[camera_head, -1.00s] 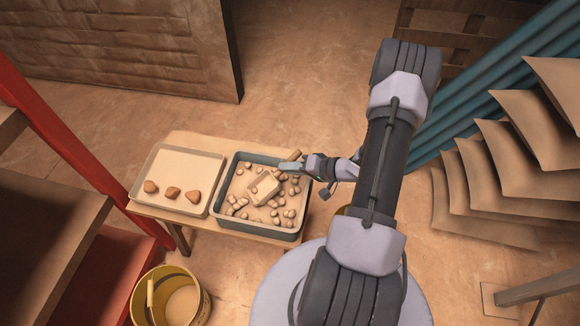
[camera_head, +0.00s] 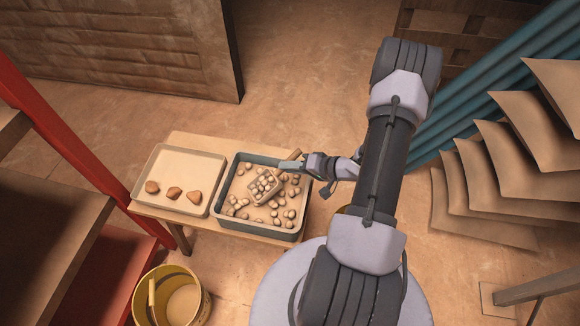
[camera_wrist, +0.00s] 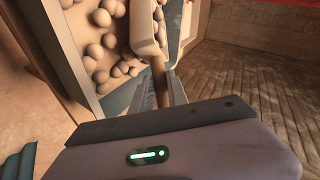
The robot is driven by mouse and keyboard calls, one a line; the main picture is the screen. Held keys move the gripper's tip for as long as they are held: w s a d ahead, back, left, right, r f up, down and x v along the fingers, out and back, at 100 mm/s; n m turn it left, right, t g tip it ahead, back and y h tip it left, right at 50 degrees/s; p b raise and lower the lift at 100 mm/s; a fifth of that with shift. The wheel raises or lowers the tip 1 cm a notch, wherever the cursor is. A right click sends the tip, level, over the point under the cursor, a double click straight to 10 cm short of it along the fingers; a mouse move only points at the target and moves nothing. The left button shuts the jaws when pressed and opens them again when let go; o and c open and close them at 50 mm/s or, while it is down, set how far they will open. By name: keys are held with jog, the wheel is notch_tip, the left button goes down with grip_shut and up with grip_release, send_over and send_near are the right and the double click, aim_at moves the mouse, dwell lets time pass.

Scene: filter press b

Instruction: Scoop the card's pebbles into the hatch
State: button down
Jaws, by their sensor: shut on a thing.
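A beige scoop (camera_head: 265,202) sits in the dark grey tray (camera_head: 254,235), with several pale round pebbles (camera_head: 264,183) heaped in it. Its wooden handle (camera_head: 291,155) points up and right, into my gripper (camera_head: 296,166). In the wrist view my gripper (camera_wrist: 160,90) is shut on the handle (camera_wrist: 158,72), and part of the scoop (camera_wrist: 142,28) shows beyond it. More loose pebbles (camera_wrist: 102,18) lie in the tray around the scoop. I cannot make out a card or a hatch.
A yellow bucket (camera_head: 143,315) is on the floor in front.

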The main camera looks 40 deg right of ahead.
notch_tip(320, 180, up, 9)
jog(key=p, duration=0.8)
